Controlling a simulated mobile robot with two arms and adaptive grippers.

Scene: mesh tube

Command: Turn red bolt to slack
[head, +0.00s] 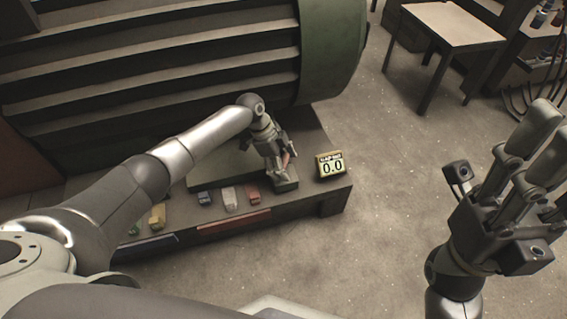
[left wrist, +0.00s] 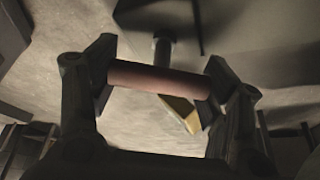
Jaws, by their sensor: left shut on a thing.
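My left gripper (head: 284,158) is down at the right end of the low bench, in front of the big green machine. In the left wrist view it is shut on a dull red bar (left wrist: 160,78), which lies crosswise between the two fingertips (left wrist: 160,82). A dark stem with a round end stands behind the bar's middle. The bar, apparently the red bolt's handle, shows only as a small red patch in the head view (head: 287,159). My right gripper (head: 535,150) is raised at the right, away from the bench, with nothing seen in it; its finger gap is unclear.
Several small coloured blocks, one white (head: 229,198), lie along the bench left of my left gripper. The ribbed machine (head: 150,55) rises behind. A small table (head: 455,25) stands back right; the floor between is clear.

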